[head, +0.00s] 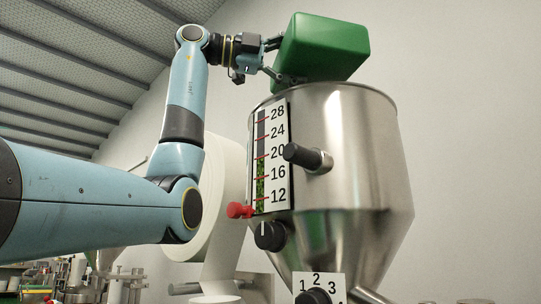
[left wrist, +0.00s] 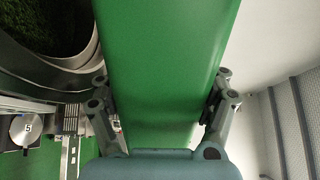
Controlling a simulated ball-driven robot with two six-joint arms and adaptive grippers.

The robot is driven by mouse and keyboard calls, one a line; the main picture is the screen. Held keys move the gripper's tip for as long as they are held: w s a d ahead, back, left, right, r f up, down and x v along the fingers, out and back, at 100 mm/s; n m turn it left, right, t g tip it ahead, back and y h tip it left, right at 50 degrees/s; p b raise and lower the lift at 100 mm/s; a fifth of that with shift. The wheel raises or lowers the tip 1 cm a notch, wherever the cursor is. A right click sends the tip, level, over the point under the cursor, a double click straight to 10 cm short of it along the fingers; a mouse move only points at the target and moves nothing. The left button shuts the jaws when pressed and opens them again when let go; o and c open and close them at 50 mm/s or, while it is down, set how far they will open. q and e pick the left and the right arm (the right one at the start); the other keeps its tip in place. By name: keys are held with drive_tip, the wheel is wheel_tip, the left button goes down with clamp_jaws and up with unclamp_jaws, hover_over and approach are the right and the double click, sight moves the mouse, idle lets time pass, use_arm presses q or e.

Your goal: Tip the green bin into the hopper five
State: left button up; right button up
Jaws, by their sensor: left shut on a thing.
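The green bin (head: 322,48) is above the steel hopper (head: 345,130), tilted over its rim. My left gripper (head: 273,58) is shut on the bin's left side. In the left wrist view the bin (left wrist: 165,60) fills the middle, between the two fingers (left wrist: 162,105). The hopper's open mouth (left wrist: 92,62) shows at the upper left of that view, with dark green leaf inside. The hopper's front has a level gauge (head: 272,160) with green up to roughly 18. The bin's opening and contents are hidden. My right gripper is not in view.
A dark knob (head: 270,236) and a black-capped stub (head: 305,157) stick out of the hopper. A large white roll (head: 215,215) stands behind my left arm. A disc marked 5 (left wrist: 27,128) lies below in the wrist view.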

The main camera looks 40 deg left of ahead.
use_arm(q)
drive_tip(key=shift+a+f+n, duration=0.1)
drive_tip(key=shift+f+n, duration=0.3)
drive_tip(key=shift+w, duration=0.1)
drive_tip(key=shift+r+m+p, duration=0.8)
drive_tip(key=shift+r+p, duration=0.15)
drive_tip(key=shift+p, duration=0.2)
drive_tip(key=shift+s+r+m+p, duration=0.2)
drive_tip(key=shift+r+m+p, duration=0.15)
drive_tip(key=shift+m+p, duration=0.2)
drive_tip(key=shift+d, duration=0.2)
drive_tip(key=shift+f, duration=0.1)
